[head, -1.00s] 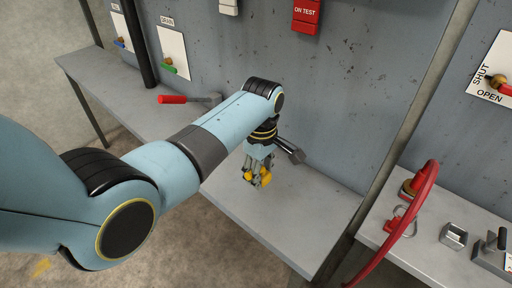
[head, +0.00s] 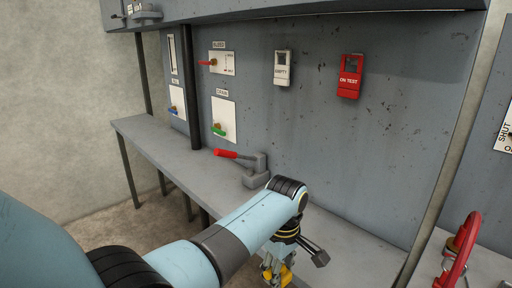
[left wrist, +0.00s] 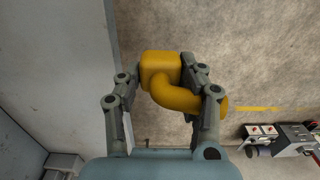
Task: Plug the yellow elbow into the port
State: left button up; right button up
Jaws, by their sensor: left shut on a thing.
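The yellow elbow is a squarish block with a curved round pipe end. In the left wrist view the elbow (left wrist: 178,92) sits between the two fingers of my left gripper (left wrist: 161,73), which is shut on its block; the curved end points right. In the head view my left gripper (head: 274,271) is low in the picture by the grey bench, and the elbow (head: 287,276) shows partly at the bottom edge. I cannot make out a port in either view. My right gripper is not in view.
A grey bench (head: 165,152) runs along a grey panel wall, with a red-handled lever (head: 230,154) on it. White plates with small valves, a white box (head: 283,67) and a red box (head: 350,76) are on the wall. A red ring-shaped handle (head: 462,250) is at right.

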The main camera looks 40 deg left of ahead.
pick_arm(q)
jog(key=f+b, duration=0.2)
jog(key=f, duration=0.1)
jog(key=shift+s+f+b, duration=0.2)
jog(key=shift+f+b, duration=0.1)
notch_tip(320, 180, down, 16)
jog(key=b, duration=1.5)
jog(key=shift+s, duration=0.4)
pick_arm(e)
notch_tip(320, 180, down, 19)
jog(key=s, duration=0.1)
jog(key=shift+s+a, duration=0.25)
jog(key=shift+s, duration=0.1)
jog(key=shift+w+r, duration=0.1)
pick_arm(q)
jog(key=shift+a, duration=0.15)
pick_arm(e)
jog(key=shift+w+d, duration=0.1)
